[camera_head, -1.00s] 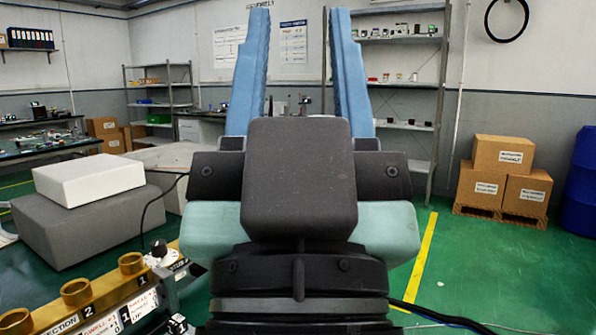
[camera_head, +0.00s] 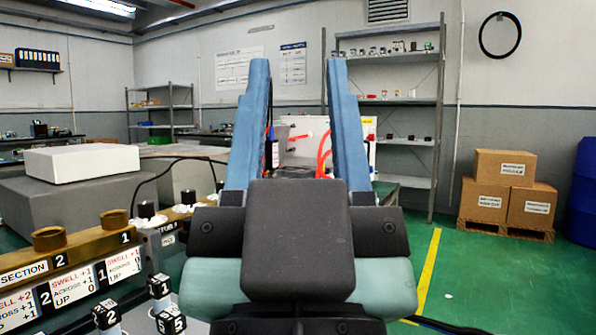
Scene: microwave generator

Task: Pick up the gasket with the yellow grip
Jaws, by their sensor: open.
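My gripper (camera_head: 298,66) points up and away in the middle of the view. Its two blue fingers stand wide apart with nothing between them. I cannot make out a gasket with a yellow grip anywhere in this view. A brass rail (camera_head: 82,250) with raised round collars and number labels runs along the lower left, beside my gripper. Small black knobs on white bases (camera_head: 151,222) stand at its far end. My gripper's dark body hides the area behind its lower part.
Black numbered blocks (camera_head: 107,313) sit in front of the rail. A white box (camera_head: 82,162) lies on a grey block at the left. Behind my fingers are a white panel and red tubes (camera_head: 322,150). Cartons (camera_head: 505,167) stand on a pallet at the right; green floor there is open.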

